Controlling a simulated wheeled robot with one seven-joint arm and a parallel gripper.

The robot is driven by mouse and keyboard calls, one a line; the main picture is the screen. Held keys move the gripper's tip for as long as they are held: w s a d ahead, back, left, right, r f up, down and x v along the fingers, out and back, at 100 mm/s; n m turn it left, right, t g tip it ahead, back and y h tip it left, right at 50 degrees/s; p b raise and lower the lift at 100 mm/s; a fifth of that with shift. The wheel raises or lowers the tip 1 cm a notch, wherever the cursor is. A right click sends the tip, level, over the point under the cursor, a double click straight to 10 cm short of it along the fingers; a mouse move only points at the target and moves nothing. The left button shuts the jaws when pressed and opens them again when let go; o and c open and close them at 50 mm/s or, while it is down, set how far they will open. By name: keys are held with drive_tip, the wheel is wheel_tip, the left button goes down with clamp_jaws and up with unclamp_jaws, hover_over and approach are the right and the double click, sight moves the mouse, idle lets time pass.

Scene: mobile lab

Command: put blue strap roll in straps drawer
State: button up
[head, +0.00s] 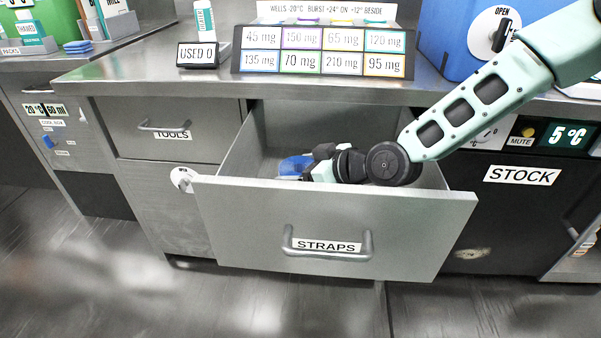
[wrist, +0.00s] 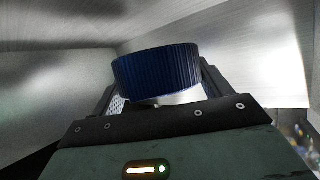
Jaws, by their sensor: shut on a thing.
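The straps drawer (head: 335,230) is pulled open under the counter, with a STRAPS label on its front. My gripper (head: 300,168) is inside the drawer, behind its front panel. It is shut on the blue strap roll (head: 292,166), which shows only partly in the head view. In the wrist view the blue strap roll (wrist: 157,70) sits between the fingers of my gripper (wrist: 155,95), with pale drawer walls around it. The lower side of the roll is hidden, so I cannot tell whether it touches the drawer floor.
The tools drawer (head: 180,128) is shut at the left. A rack of mg labels (head: 323,52) and a USED 0 sign (head: 198,55) stand on the counter (head: 150,75) above. A blue box (head: 445,40) is at the right, over the stock unit (head: 515,200).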

drive_tip(key=shift+f+b, duration=0.35)
drive_tip(key=shift+f, duration=0.2)
drive_tip(key=o, duration=1.1)
drive_tip(key=shift+r, duration=0.15)
drive_tip(key=shift+r+p+v, duration=0.15)
drive_tip(key=shift+p+v, duration=0.9)
drive_tip(key=shift+v, duration=2.1)
drive_tip(key=shift+r+p+v, duration=0.15)
drive_tip(key=shift+p+v, duration=0.9)
drive_tip(key=shift+v, duration=2.05)
